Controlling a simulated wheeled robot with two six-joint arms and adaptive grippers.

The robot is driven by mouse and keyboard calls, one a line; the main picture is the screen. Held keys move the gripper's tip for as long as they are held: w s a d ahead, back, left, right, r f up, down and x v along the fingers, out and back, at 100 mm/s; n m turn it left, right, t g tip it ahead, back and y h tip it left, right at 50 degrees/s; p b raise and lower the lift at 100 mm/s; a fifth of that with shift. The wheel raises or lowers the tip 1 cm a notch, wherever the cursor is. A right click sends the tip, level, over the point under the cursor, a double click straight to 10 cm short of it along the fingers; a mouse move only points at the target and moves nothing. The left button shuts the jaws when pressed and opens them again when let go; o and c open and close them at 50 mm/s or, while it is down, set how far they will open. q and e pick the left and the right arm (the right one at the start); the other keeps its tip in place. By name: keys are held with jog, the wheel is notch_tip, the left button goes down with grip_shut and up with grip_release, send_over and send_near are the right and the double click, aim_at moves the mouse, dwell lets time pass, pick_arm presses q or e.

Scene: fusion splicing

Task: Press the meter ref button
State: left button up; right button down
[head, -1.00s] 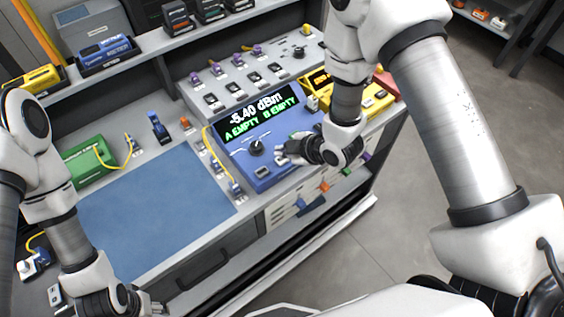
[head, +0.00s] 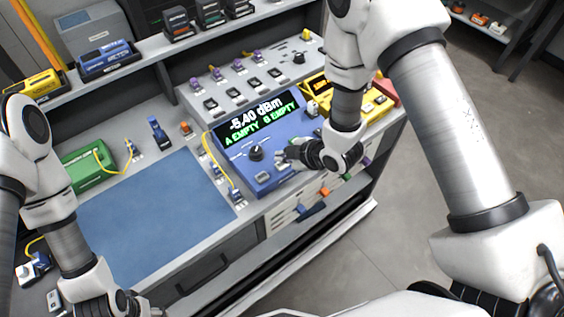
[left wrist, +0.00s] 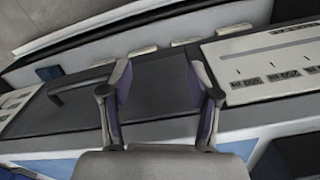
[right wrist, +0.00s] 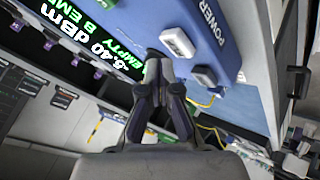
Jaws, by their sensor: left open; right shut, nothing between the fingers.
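The blue meter (head: 240,165) stands on the bench in the head view, its screen reading -5.40 dBm, A EMPTY, B EMPTY. It has a black knob (head: 256,153) and a grey button (head: 262,176) near its front edge. My right gripper (head: 284,156) is shut and empty over the meter's right part. In the right wrist view its fingertips (right wrist: 160,62) are close to a pale raised button (right wrist: 178,42); I cannot tell whether they touch. POWER is legible there, but no ref label is. My left gripper (left wrist: 157,75) is open and empty above the bench's front edge.
A blue mat (head: 150,215) lies left of the meter. A yellow device (head: 372,105) stands right of it, close to my right arm. Rows of small connectors and switches (head: 235,93) lie behind it. A green box (head: 84,168) sits at left.

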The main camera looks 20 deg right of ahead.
aim_at(283, 165)
dwell(0.3)
jog(key=shift+f+b, duration=0.4)
jog(key=shift+f, duration=0.05)
jog(key=shift+f+b, duration=0.35)
jog(key=shift+f, duration=0.1)
dwell(0.5)
jog(key=shift+r, duration=0.1)
jog(key=shift+r+p, duration=0.65)
jog(key=shift+r, duration=0.2)
notch_tip(283, 165, up, 5)
jog(key=p, duration=0.3)
jog(key=shift+p, duration=0.4)
